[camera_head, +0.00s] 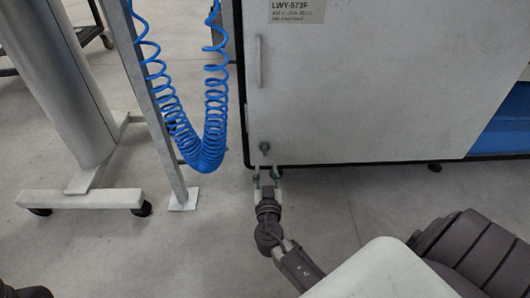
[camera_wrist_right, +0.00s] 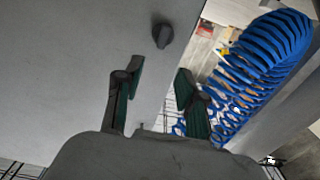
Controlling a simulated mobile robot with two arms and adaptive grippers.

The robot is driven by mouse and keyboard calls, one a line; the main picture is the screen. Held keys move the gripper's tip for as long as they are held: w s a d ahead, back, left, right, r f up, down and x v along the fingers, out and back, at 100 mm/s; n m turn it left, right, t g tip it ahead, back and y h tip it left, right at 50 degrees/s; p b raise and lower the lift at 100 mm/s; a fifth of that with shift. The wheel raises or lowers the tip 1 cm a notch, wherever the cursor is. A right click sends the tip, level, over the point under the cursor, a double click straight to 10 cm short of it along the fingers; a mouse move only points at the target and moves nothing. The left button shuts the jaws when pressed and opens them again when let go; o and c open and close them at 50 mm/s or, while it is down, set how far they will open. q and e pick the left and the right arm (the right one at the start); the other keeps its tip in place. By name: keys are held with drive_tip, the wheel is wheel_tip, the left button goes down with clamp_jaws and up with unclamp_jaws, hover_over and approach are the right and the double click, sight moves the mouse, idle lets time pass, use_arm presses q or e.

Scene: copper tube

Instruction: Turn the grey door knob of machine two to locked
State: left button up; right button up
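The grey door knob (camera_head: 265,147) sits near the lower left corner of the white machine door (camera_head: 370,80) in the head view. In the right wrist view the knob (camera_wrist_right: 163,35) is a dark knob on the pale panel, beyond the fingertips. My right gripper (camera_head: 266,174) is just below the knob in the head view, with its two fingers apart. In the right wrist view the gripper (camera_wrist_right: 160,85) is open and empty, with green finger pads, and does not touch the knob. My left gripper is not in view.
A coiled blue hose (camera_head: 205,140) hangs left of the door by a grey post (camera_head: 158,100). It also shows at right in the right wrist view (camera_wrist_right: 255,70). A vertical door handle (camera_head: 259,62) is above the knob. A wheeled stand (camera_head: 75,110) is at left.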

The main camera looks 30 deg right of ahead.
sight(265, 149)
drive_tip(key=b+x, duration=0.1)
drive_tip(key=x, duration=0.9)
drive_tip(key=shift+c, duration=0.2)
clamp_jaws()
